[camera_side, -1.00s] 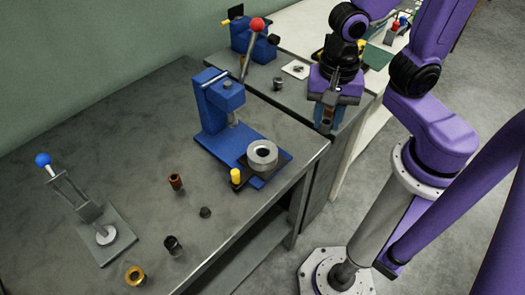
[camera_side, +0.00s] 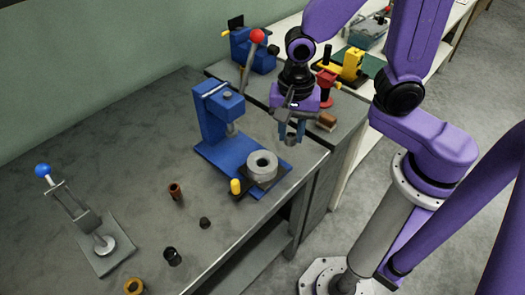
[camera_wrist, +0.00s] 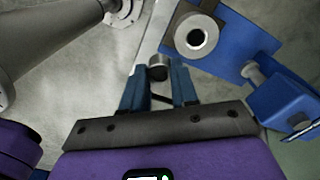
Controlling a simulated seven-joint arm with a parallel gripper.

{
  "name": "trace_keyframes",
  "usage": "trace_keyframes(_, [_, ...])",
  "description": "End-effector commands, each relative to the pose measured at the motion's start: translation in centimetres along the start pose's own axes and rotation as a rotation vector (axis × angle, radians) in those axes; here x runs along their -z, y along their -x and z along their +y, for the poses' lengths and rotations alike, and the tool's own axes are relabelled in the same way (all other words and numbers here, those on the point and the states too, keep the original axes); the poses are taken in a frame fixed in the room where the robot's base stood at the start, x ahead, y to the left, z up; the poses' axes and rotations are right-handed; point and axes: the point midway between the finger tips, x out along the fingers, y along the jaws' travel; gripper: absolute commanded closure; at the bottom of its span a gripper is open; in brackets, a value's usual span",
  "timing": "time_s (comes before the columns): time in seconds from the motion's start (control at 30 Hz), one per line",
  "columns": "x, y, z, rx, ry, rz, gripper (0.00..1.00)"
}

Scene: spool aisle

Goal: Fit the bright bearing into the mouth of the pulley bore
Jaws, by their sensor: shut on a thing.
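My gripper (camera_side: 289,142) is shut on the bright bearing (camera_wrist: 157,62), a small grey metal cylinder between the fingertips in the wrist view. In the side view the bearing (camera_side: 291,137) is partly hidden by the fingers. The pulley (camera_side: 263,161) is a thick light-grey disc with a dark round bore, lying on the blue press base at the bench's right edge. It also shows in the wrist view (camera_wrist: 190,22), up and right of the bearing. The gripper is above the bench, right of the pulley in the side view, and the bearing is apart from it.
A blue press (camera_side: 211,117) with a red-knobbed lever stands behind the pulley. A yellow-topped part (camera_side: 236,187) is at its left front. Small parts, including a copper bushing (camera_side: 175,191) and a brass ring (camera_side: 133,287), lie on open bench at left. A blue-knobbed lever tool (camera_side: 88,220) stands far left.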

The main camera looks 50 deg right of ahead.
Motion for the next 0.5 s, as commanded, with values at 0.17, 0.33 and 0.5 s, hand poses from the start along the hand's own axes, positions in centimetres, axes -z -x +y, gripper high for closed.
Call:
trace_keyframes(0.17, [0.5,-1.6,-2.2,-0.005,-0.001,0.001,1.0])
trace_keyframes(0.33, [0.7,-3.4,-3.7,-0.004,0.0,0.0,1.0])
trace_keyframes(0.5, [1.0,-5.1,-5.0,-0.003,-0.001,0.0,1.0])
